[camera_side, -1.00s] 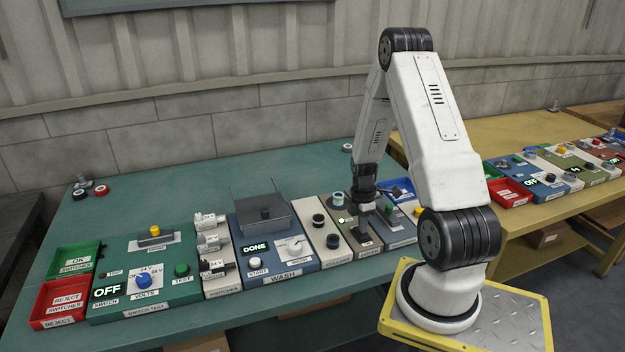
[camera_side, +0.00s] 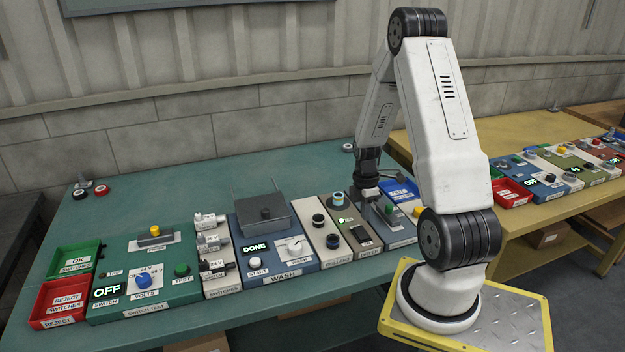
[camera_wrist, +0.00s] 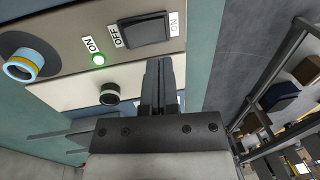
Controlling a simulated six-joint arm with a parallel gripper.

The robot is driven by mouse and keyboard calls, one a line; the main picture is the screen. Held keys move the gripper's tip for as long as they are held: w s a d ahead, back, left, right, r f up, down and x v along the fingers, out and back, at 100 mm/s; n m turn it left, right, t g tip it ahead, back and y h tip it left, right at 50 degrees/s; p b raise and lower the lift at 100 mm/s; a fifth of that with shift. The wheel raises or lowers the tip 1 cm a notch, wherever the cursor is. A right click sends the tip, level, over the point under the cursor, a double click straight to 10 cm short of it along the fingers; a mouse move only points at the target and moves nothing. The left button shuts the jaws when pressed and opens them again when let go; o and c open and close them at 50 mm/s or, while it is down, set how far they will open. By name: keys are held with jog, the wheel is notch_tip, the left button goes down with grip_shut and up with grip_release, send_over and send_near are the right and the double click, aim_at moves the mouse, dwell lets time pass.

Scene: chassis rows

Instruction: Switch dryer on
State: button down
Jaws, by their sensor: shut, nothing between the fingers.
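The dryer panel (camera_wrist: 72,28) is a grey-brown plate in the wrist view. It carries a green lamp (camera_wrist: 99,59), lit beside an ON label, and a black rocker switch (camera_wrist: 146,29) between an OFF label and a second, paler label. The lit lamp also shows in the side view (camera_side: 341,220). My gripper (camera_wrist: 160,66) is shut and empty, its fingertips just below the rocker in the wrist picture. In the side view my gripper (camera_side: 366,194) hangs over the dryer panel, apparently clear of it. The rocker's tilt is hard to tell.
A ringed cup-like part (camera_wrist: 24,66) sits on the dryer panel near the lamp. The pale panel beside it has black knobs (camera_side: 332,241). The wash station (camera_side: 265,280) reads DONE. A panel with a green button (camera_side: 389,208) stands close right of my gripper.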

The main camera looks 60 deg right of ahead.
notch_tip(320, 180, up, 9)
jog(key=shift+s+a, duration=0.45)
jog(key=shift+a, duration=0.1)
dwell(0.4)
jog(key=w+a+r+m+t+h, duration=0.1)
jog(key=w+a+m, duration=0.1)
jog(key=w+a, duration=0.35)
jog(key=w+a+m+t, duration=0.1)
jog(key=w+a+m, duration=0.15)
jog(key=a, duration=0.55)
jog(key=a+m+t, duration=0.1)
jog(key=a+m, duration=0.3)
jog(key=a, duration=1.1)
jog(key=shift+a+r+t, duration=0.15)
jog(key=shift+r+t, duration=0.15)
jog(key=shift+t, duration=0.1)
